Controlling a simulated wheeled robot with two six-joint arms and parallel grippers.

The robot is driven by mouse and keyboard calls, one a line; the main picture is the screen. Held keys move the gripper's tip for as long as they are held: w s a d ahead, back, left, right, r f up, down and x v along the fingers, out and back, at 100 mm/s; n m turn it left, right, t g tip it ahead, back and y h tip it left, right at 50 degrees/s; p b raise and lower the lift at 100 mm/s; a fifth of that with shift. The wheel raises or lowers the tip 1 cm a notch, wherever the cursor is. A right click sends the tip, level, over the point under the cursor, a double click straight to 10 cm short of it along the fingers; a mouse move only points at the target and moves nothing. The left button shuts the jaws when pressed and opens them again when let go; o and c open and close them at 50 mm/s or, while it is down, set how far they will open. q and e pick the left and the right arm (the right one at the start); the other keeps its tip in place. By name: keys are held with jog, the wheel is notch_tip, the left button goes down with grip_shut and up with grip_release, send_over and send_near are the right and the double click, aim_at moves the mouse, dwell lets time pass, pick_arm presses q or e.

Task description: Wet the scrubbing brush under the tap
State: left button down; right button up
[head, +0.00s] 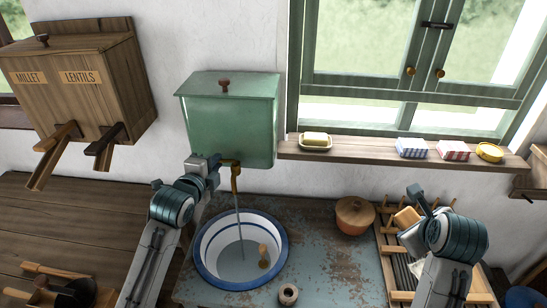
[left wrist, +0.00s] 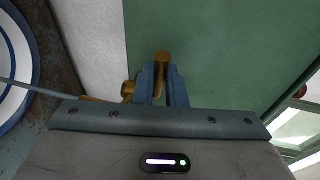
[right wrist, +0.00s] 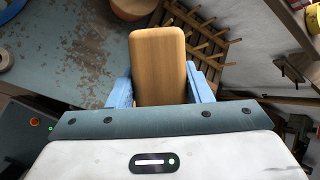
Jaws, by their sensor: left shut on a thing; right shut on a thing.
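The scrubbing brush (head: 407,218) shows as a wooden block in my right gripper (head: 413,214). The right wrist view shows its smooth wooden back (right wrist: 158,60) between the blue fingers; its bristles are hidden. It is above the slatted rack, well right of the water. The brass tap (head: 236,172) sits low on the green water tank (head: 232,115). My left gripper (head: 214,163) is shut on the tap's handle (left wrist: 160,66). A thin stream of water (head: 240,222) runs from the spout into the blue-rimmed white basin (head: 204,272).
A small wooden object (head: 264,256) is in the basin. A small roll (head: 288,294) lies before the basin. The window sill (head: 360,151) holds a butter dish and boxes. Wooden bins (head: 80,80) hang left.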

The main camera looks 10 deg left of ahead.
pick_arm(q)
jog(key=shift+s+d+f+n+y, duration=0.1)
jog(key=shift+n+y, duration=0.2)
jog(key=shift+y, duration=0.1)
pick_arm(e)
jog(key=shift+r, duration=0.3)
pick_arm(q)
jog(key=c, duration=1.5)
grip_release()
